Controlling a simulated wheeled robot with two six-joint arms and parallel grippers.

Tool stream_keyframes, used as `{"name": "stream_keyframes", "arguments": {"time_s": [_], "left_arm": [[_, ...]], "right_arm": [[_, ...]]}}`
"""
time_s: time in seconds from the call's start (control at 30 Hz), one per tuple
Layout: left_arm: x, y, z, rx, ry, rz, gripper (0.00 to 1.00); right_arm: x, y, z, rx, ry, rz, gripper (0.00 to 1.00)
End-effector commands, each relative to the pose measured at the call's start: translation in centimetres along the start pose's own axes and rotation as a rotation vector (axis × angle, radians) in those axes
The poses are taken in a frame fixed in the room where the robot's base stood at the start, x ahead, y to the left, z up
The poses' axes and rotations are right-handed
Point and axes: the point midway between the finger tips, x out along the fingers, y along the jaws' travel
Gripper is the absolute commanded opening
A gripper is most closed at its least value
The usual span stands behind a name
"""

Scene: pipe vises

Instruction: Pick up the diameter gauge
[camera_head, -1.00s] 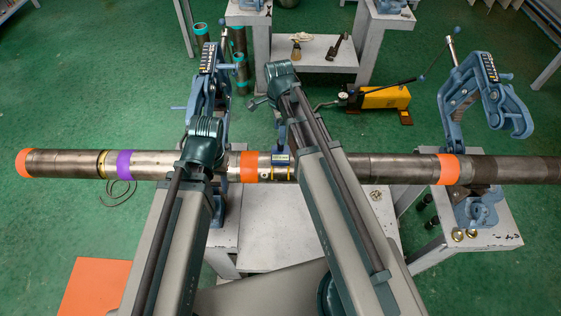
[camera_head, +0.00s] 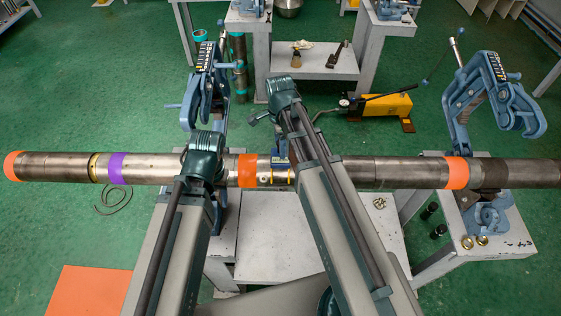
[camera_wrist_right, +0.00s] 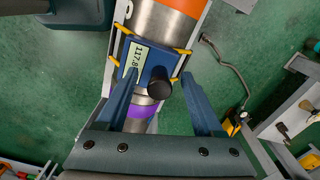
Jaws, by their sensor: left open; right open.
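The diameter gauge (camera_wrist_right: 146,62) is a small blue box with a lit readout, a black knob and yellow prongs, seated on the steel pipe (camera_wrist_right: 160,25). In the head view the gauge (camera_head: 281,163) shows partly beside my right arm, right of an orange band. My right gripper (camera_wrist_right: 160,80) is open in the right wrist view, its two blue fingers on either side of the knob. The left finger overlaps the readout's edge; I cannot tell whether it touches. In the head view my arms hide the fingers of both grippers, and my left gripper cannot be made out.
The long pipe (camera_head: 385,172) runs across the scene with orange and purple bands. Blue vises stand at the left (camera_head: 211,85) and right (camera_head: 468,95). A yellow hand pump (camera_head: 384,106) lies on the green floor behind. A white bench (camera_head: 275,235) is below the pipe.

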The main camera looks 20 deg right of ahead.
Motion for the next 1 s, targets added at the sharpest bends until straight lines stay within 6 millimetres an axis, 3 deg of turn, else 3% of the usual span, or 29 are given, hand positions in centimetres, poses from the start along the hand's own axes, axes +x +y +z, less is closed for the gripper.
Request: {"name": "stream_keyframes", "arguments": {"time_s": [0.1, 0.5, 1.0], "left_arm": [[-0.12, -0.01, 0.01, 0.0, 0.0, 0.0, 0.5], [-0.12, -0.01, 0.01, 0.0, 0.0, 0.0, 0.5], [-0.12, -0.01, 0.01, 0.0, 0.0, 0.0, 0.5]], "right_arm": [[-0.12, 0.0, 0.0, 0.0, 0.0, 0.0, 0.69], [-0.12, 0.0, 0.0, 0.0, 0.0, 0.0, 0.0], [-0.12, 0.0, 0.01, 0.0, 0.0, 0.0, 0.0]]}}
